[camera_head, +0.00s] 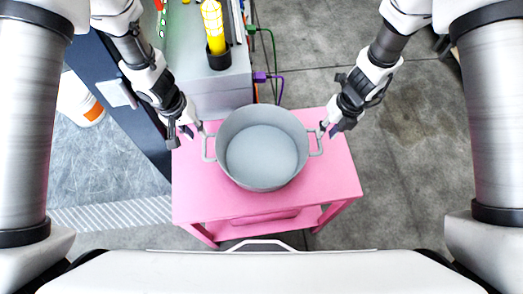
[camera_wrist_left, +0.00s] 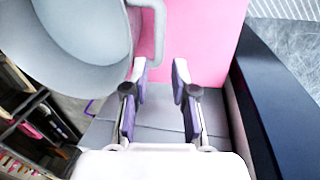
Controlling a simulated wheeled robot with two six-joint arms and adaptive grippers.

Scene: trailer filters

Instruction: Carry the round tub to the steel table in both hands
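The round tub (camera_head: 262,155) is grey, empty and upright on a pink table (camera_head: 200,200). It has a loop handle on each side. My left gripper (camera_head: 183,131) is open beside the left handle (camera_head: 208,146). In the left wrist view, the fingers (camera_wrist_left: 160,82) are apart, with the handle (camera_wrist_left: 159,30) just beyond the fingertips and the tub wall (camera_wrist_left: 80,60) to the left. My right gripper (camera_head: 328,127) is close to the right handle (camera_head: 317,142); its fingertips look slightly apart. Its contact with the handle is unclear.
A grey steel surface (camera_head: 222,85) lies behind the pink table, holding a yellow lamp-like object (camera_head: 214,28). Green and purple cables (camera_head: 278,82) hang at its right. A dark beam (camera_head: 105,85) and a white bucket (camera_head: 80,100) are left. Floor at right is clear.

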